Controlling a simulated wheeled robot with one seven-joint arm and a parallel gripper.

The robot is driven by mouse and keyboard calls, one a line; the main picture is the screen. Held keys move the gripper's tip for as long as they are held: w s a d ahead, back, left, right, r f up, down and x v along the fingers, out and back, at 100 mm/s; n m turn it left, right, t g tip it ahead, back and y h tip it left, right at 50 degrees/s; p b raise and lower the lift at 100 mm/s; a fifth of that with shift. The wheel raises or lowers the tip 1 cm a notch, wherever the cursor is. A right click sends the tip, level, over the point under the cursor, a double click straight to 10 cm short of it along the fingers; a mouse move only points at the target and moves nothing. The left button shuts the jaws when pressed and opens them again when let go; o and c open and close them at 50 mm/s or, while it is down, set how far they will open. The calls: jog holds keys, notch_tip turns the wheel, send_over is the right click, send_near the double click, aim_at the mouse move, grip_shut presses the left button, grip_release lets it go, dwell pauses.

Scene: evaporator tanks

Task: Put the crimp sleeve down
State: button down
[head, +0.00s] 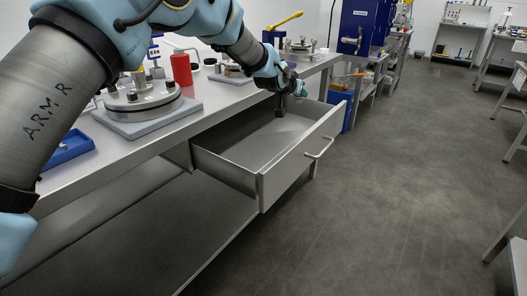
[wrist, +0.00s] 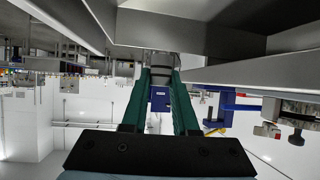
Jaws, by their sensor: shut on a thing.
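In the wrist view, which is upside down, my gripper (wrist: 160,70) has two dark green fingers closed on a grey, rounded piece, the crimp sleeve (wrist: 160,62). The sleeve sits between the fingertips, and the fingers hide part of it. In the head view, my gripper is small at the end of the arm, above the far part of an open grey drawer (head: 283,186). The sleeve cannot be made out there. The visible drawer floor looks empty.
The drawer is pulled out from under a grey workbench (head: 60,195). On the bench are a round flanged plate (head: 140,103), a red cylinder (head: 181,69) and a blue tray (head: 68,148). A blue bin (head: 338,107) stands beyond the drawer.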

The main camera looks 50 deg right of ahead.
aim_at(296, 134)
jog(key=shift+d+f+b, duration=0.2)
jog(key=shift+f+b, duration=0.15)
jog(key=shift+f, duration=0.65)
jog(key=shift+f+p, duration=0.7)
jog(key=shift+f, duration=4.3)
jog(key=c, duration=0.7)
grip_release()
jog(key=shift+r, duration=0.2)
jog(key=b+v, duration=0.1)
jog(key=v, duration=1.1)
jog(key=shift+f, duration=0.15)
